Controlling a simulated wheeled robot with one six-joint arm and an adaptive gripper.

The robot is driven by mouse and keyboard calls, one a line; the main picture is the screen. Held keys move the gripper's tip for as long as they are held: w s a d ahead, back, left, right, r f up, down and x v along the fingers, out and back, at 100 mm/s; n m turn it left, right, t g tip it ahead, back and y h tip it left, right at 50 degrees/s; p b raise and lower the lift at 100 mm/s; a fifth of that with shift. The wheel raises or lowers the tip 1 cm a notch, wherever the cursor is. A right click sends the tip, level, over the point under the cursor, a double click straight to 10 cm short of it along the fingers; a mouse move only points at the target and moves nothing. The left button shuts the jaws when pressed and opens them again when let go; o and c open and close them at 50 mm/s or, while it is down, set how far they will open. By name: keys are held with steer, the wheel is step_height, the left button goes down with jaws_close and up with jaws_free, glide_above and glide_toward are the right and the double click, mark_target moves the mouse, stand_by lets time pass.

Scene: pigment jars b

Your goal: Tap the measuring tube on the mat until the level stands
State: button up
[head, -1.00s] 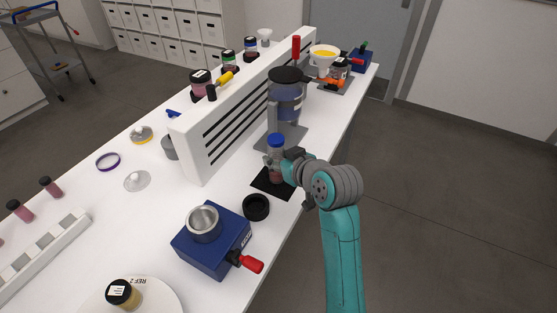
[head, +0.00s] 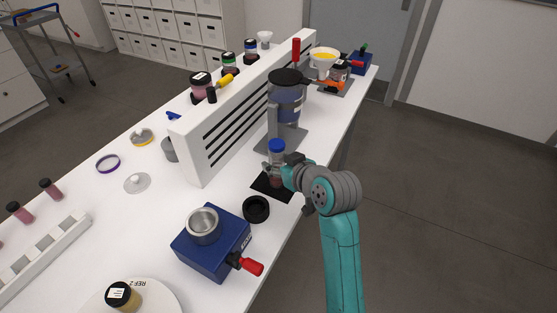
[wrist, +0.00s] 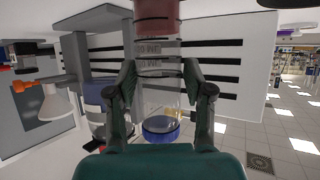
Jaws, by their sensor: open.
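The measuring tube (head: 277,160) is clear with a blue cap (head: 277,146). It looks upright over the black mat (head: 262,183), with its foot partly hidden by my gripper, so I cannot see clearly whether it touches the mat. In the wrist view the picture is turned over: the tube (wrist: 158,100) has its cap (wrist: 160,130) low and pink-red powder (wrist: 157,18) at the top. My gripper (wrist: 165,88) is open, with one finger on each side of the tube. It also shows beside the tube in the head view (head: 275,171).
A black ring (head: 256,209) and a blue device with a metal cup and red handle (head: 212,251) stand in front of the mat. Behind it is a large dark-lidded container (head: 286,98) on a grey stand. A white slotted panel (head: 250,113) runs along the left.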

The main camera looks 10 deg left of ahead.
jaws_close()
steer(key=shift+r, duration=0.65)
jaws_free()
steer(key=shift+f, duration=0.1)
